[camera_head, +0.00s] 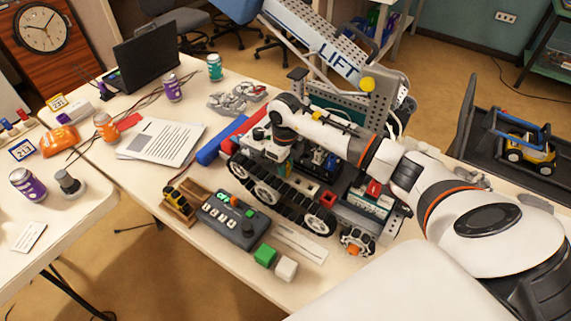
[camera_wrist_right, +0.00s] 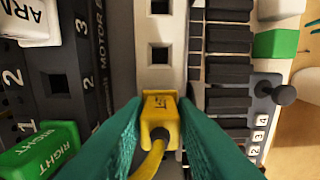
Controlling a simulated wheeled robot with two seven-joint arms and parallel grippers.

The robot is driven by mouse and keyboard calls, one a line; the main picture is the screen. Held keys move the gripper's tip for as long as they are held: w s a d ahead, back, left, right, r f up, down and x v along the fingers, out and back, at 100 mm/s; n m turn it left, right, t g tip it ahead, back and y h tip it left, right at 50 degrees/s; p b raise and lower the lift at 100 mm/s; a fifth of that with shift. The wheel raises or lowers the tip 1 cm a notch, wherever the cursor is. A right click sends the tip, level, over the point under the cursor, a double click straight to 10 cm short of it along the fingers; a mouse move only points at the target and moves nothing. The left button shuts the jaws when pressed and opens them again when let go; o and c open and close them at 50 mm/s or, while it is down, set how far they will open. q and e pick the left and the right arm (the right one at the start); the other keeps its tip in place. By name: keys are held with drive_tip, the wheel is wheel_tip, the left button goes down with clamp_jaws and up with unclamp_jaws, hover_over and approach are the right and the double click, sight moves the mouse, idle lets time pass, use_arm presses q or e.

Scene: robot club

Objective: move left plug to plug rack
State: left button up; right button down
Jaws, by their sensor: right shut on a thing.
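My right gripper (camera_wrist_right: 158,118) has its teal fingers shut on a yellow plug (camera_wrist_right: 159,106) with a yellow cable. The plug is over a pale strip (camera_wrist_right: 160,79) with square holes; two empty holes show beyond it. I cannot tell whether the plug touches the strip, and its label is not readable. A green plug marked RIGHT (camera_wrist_right: 42,148) sits at the lower left, by a dark numbered panel marked MOTOR (camera_wrist_right: 92,80). In the head view, my right gripper (camera_head: 284,168) points down into the tracked robot (camera_head: 262,183). I cannot clearly identify the plug rack. My left gripper is out of view.
A white plug marked ARM (camera_wrist_right: 30,22) is at the panel's upper left. A black track (camera_wrist_right: 228,72) runs close to the right of the strip. A control box (camera_head: 233,220), green cube (camera_head: 265,255) and white cube (camera_head: 286,268) lie in front of the tracked robot.

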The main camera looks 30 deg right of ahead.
drive_tip(key=shift+f+b, duration=0.3)
idle(0.4)
drive_tip(key=c, duration=1.1)
unclamp_jaws()
drive_tip(key=shift+r, duration=0.15)
drive_tip(key=shift+r+p, duration=2.35)
drive_tip(key=shift+r, duration=1.1)
drive_tip(key=shift+s+f, duration=0.1)
drive_tip(key=shift+f, duration=0.05)
